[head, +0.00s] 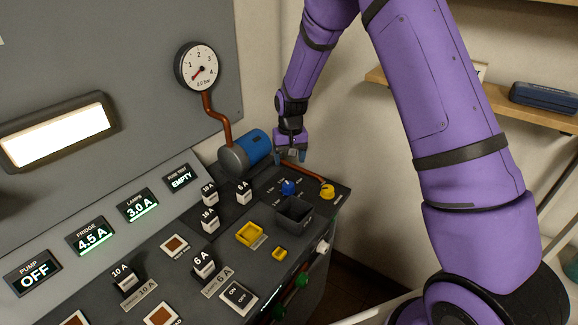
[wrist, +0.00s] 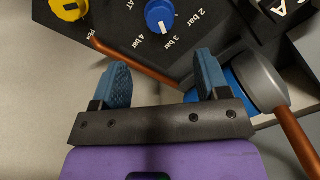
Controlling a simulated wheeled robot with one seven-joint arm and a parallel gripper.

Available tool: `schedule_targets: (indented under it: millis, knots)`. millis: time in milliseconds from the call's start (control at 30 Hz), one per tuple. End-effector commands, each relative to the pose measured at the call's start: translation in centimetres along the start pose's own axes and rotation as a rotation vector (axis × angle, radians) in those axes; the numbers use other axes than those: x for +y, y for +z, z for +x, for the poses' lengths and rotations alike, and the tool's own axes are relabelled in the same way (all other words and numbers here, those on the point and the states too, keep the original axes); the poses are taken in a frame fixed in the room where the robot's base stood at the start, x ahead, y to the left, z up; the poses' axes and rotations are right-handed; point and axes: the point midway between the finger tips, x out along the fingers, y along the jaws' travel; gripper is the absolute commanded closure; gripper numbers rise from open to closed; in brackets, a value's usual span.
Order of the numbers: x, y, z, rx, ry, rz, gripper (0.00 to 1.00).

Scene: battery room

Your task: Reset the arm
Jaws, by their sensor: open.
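My purple arm (head: 425,90) arches across the right of the head view and reaches down at the back of the control panel (head: 190,275). My gripper (head: 291,156) hangs beside the blue pump motor, above the panel's far end. In the wrist view my gripper (wrist: 163,85) has its two blue fingers spread apart with nothing between them. Past the fingertips are a blue knob (wrist: 160,16) with bar markings and a yellow knob (wrist: 69,8). The blue knob (head: 288,187) and yellow knob (head: 327,191) also show in the head view.
A pressure gauge (head: 197,66) on a copper pipe (head: 215,118) stands left of my gripper. The blue motor (head: 258,142) is close to it. A dark open bin (head: 293,215) and several fuses sit on the panel. A wooden shelf (head: 500,102) is at the right.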

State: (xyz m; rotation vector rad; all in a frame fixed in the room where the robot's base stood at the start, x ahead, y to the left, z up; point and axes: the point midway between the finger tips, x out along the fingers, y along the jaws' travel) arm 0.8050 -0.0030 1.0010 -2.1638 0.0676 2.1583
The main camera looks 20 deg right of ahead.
Motion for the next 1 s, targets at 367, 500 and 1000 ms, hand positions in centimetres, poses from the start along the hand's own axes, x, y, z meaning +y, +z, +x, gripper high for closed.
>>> schedule_targets:
  millis: [367,500,1000]
  knots:
    - [0.0,0.0,-0.3,0.0,0.0,0.0,0.31]
    - [0.0,0.0,-0.4,0.001,0.0,0.0,0.31]
    - [1.9,5.2,-14.0,0.108,-0.025,-0.021,0.31]
